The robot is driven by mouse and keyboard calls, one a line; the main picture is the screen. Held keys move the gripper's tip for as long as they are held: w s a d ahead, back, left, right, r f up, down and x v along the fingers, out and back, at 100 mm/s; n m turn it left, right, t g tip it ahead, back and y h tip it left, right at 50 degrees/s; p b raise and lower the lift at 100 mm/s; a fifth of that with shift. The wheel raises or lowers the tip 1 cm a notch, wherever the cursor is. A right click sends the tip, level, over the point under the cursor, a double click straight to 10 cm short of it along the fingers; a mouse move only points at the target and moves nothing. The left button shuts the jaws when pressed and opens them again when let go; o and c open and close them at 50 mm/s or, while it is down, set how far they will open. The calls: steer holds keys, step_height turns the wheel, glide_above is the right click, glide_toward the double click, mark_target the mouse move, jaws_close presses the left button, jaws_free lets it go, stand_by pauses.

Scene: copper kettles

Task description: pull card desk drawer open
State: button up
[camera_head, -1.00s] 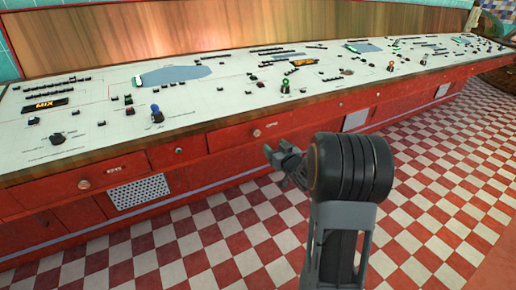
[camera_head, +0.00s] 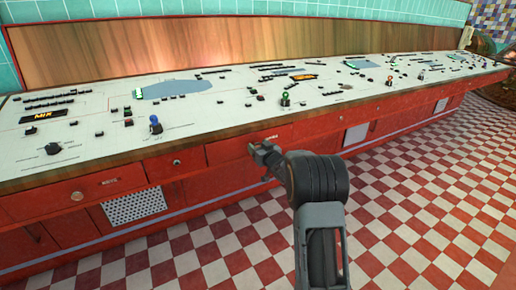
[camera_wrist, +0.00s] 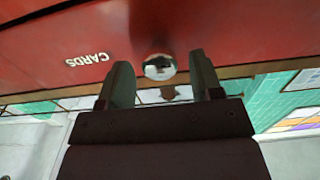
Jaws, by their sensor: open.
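The card desk drawer (camera_head: 228,150) is a red front panel in the long desk, and it looks shut. Its label CARDS (camera_wrist: 86,60) reads upside down in the wrist view. A round shiny knob (camera_wrist: 159,67) sits on the red front beside the label. My gripper (camera_wrist: 160,60) is open, with one finger on either side of the knob in that view and gaps between. I cannot tell whether the fingertips reach past the knob. In the head view my gripper (camera_head: 262,152) is in front of the drawer and hides the knob.
The desk's white control top (camera_head: 215,100) with switches and levers overhangs the drawers. Another red drawer with a knob (camera_head: 77,196) and a perforated metal panel (camera_head: 134,207) are at the left. The checkered floor (camera_head: 400,190) in front is clear.

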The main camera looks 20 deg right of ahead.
steer(key=shift+w+a, duration=0.1)
steer(key=shift+w, duration=0.3)
jaws_close()
stand_by(0.4)
